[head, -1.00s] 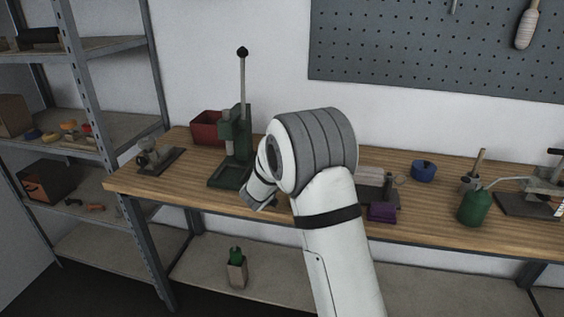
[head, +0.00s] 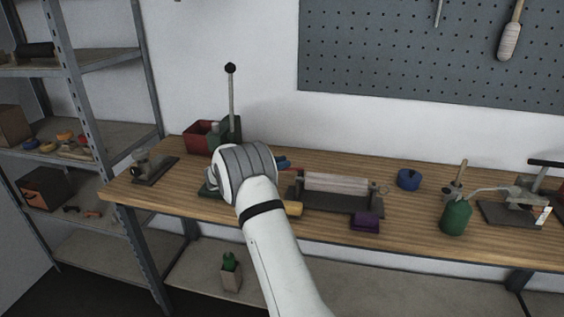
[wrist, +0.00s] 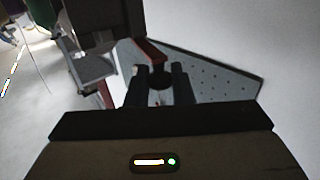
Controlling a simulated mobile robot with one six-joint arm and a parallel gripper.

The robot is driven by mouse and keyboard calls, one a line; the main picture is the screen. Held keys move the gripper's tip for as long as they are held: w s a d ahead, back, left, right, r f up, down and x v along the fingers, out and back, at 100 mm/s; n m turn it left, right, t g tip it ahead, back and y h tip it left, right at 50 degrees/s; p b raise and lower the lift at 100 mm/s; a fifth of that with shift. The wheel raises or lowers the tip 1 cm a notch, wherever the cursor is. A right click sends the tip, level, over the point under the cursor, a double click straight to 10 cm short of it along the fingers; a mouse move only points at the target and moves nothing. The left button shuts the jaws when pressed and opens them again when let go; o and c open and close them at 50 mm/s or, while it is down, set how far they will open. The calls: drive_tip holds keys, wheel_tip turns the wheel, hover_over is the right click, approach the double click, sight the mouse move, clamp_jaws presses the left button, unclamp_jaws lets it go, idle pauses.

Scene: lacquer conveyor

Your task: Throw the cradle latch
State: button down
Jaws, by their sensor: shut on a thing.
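A cradle (head: 335,204) with a dark base and a pale horizontal roller (head: 335,183) stands on the bench, right of my arm. I cannot make out its latch. In the head view my gripper is hidden behind my own wrist, in front of the green lever press (head: 232,128). In the wrist view my gripper (wrist: 158,75) has its two dark fingers around a dark rounded piece (wrist: 159,79). I cannot tell what this piece belongs to. A red bar (wrist: 152,54) runs just behind the fingers.
A purple block (head: 366,221) lies at the cradle's front right. A blue container (head: 409,179), a green can (head: 456,217) and a clamp fixture (head: 512,210) stand farther right. A shelf rack (head: 95,110) is at left.

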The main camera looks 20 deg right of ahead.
drive_tip(key=shift+w+r, duration=0.1)
drive_tip(key=shift+r, duration=0.05)
drive_tip(key=c, duration=1.3)
unclamp_jaws()
drive_tip(key=shift+c, duration=0.2)
wheel_tip(320, 180, up, 10)
drive_tip(key=shift+f, duration=0.1)
